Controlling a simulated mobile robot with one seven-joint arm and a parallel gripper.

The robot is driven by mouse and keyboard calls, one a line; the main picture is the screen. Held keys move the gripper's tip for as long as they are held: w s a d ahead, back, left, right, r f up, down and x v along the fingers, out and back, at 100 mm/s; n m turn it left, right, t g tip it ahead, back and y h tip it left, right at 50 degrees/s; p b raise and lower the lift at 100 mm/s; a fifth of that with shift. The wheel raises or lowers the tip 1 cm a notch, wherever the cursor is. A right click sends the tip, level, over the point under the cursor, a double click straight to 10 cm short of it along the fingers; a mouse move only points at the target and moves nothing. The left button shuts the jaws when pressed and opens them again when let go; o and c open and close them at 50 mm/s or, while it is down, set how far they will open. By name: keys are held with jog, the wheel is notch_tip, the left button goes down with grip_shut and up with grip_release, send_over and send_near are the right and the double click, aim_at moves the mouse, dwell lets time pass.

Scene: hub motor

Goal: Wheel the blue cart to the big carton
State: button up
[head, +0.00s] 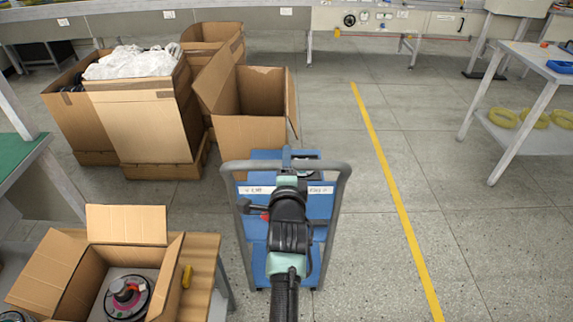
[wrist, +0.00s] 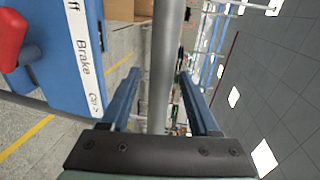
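The blue cart (head: 257,232) stands in the lower middle of the head view, with a grey tubular handle (head: 238,166) on my side. In the wrist view, the cart's blue panel (wrist: 55,45) shows a red lever and a "Brake" label. My gripper (wrist: 160,74) is at the handle. Its two fingers are apart, with the grey bar (wrist: 165,60) running between them and gaps on both sides. In the head view my arm hides the fingertips. Large cartons stand beyond the cart: an open one (head: 252,135) just ahead, and a tall one (head: 140,125) filled with white material.
A small open carton (head: 52,270) sits on a wooden-topped table (head: 203,270) close to the cart's left. A yellow floor line (head: 385,170) runs along the right, with clear floor beside it. A white table (head: 515,90) stands at right; benches (head: 270,18) line the back.

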jog(key=shift+s, duration=0.1)
jog(key=s+r+p, duration=0.1)
jog(key=s+r, duration=0.1)
jog(key=s, duration=1)
jog(key=shift+s+r+p, duration=0.25)
jog(key=shift+p, duration=0.1)
